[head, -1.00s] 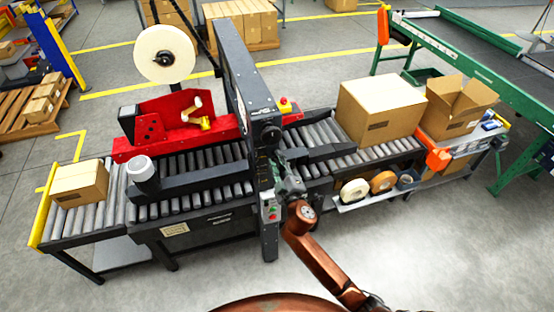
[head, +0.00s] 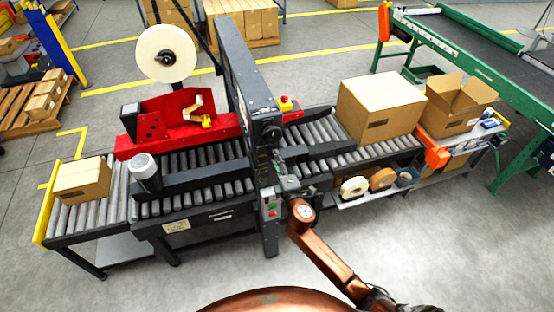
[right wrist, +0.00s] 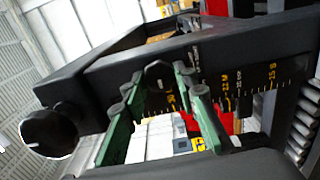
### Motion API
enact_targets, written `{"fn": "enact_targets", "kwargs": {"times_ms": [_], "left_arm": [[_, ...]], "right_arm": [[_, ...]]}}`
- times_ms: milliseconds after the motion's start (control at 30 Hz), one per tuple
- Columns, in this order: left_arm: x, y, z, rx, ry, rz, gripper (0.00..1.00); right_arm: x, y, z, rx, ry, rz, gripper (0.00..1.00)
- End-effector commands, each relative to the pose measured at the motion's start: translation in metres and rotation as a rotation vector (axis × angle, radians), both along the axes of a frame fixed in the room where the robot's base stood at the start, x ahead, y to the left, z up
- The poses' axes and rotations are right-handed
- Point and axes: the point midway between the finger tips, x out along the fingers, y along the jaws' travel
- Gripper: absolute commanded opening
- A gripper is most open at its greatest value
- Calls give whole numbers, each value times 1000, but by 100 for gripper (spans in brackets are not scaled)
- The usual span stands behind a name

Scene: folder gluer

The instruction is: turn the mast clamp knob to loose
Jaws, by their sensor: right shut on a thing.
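The mast clamp knob (right wrist: 158,72) is a small dark knob with a pale mark on the black mast (right wrist: 215,62), beside a yellow-marked scale. My right gripper (right wrist: 159,84) has its green fingers on both sides of the knob and is shut on it. In the head view my right gripper (head: 283,184) is at the front of the mast (head: 238,75), and the knob is hidden there by the gripper. My left gripper is not in view.
A larger round black knob (right wrist: 48,133) sticks out near the mast's end. A control panel with green and red buttons (head: 270,208) is just below my gripper. A closed carton (head: 380,105) stands on the roller conveyor to the right. Tape rolls (head: 355,187) lie on a side shelf.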

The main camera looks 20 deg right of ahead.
Motion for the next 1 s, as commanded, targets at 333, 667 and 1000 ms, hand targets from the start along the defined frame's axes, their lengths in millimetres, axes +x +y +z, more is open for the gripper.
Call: {"fn": "enact_targets", "kwargs": {"times_ms": [333, 667, 1000], "left_arm": [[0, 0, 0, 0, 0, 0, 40], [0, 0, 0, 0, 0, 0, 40], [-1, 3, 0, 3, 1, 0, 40]], "right_arm": [[0, 1, -1, -15, 0, 2, 2], [0, 1, -1, -14, 1, 2, 39], [-1, 0, -1, -13, 0, 1, 43]]}}
